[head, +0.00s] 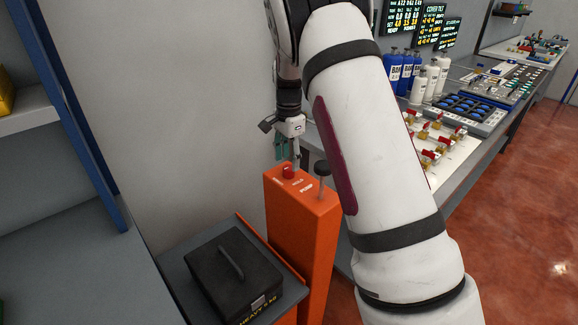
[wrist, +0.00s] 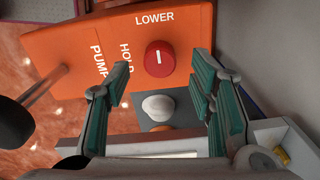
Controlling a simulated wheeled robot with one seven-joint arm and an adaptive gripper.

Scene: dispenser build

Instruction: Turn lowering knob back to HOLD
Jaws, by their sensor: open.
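The red lowering knob (wrist: 160,58) sits on top of an orange pump unit (head: 306,225). In the wrist view its white mark runs up and down the picture, in line with the LOWER label (wrist: 154,20). The HOLD label (wrist: 126,60) is to its left. In the head view the knob (head: 289,172) is just below my fingers. My gripper (wrist: 161,68) is open, its teal-padded fingers on either side of the knob in the picture, with visible gaps. I cannot tell how far above the knob the tips are. My gripper also shows in the head view (head: 283,149).
A black pump handle (head: 322,168) stands beside the knob on the unit. A black case (head: 234,274) marked heavy lies on a grey stand at the left. A pale rounded piece (wrist: 158,107) shows between my fingers. A workbench with bottles (head: 402,72) is behind my arm.

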